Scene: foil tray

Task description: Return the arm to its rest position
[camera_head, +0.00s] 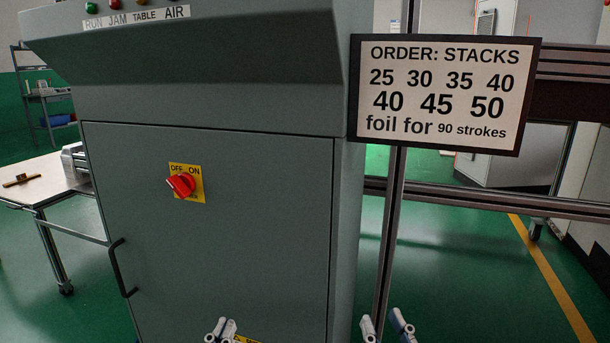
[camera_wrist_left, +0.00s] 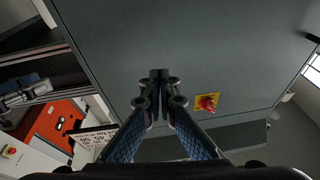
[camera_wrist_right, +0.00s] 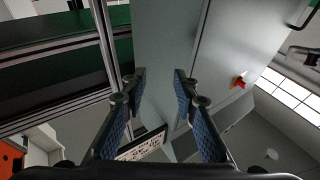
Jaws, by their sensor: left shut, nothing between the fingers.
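My left gripper (camera_head: 220,328) shows at the bottom edge of the head view, in front of the grey cabinet, with its fingertips close together. In the left wrist view (camera_wrist_left: 160,82) its fingers meet and hold nothing. My right gripper (camera_head: 385,325) is at the bottom edge, right of the cabinet, with its fingertips apart. In the right wrist view (camera_wrist_right: 156,82) it is open and empty. The rest of both arms is out of the head view.
The grey cabinet (camera_head: 240,230) has a door handle (camera_head: 122,268) and a red rotary switch (camera_head: 181,185). An order sign (camera_head: 445,138) hangs beside it on a metal post (camera_head: 388,215). A table (camera_head: 40,180) stands at the left. Green floor lies open at the right.

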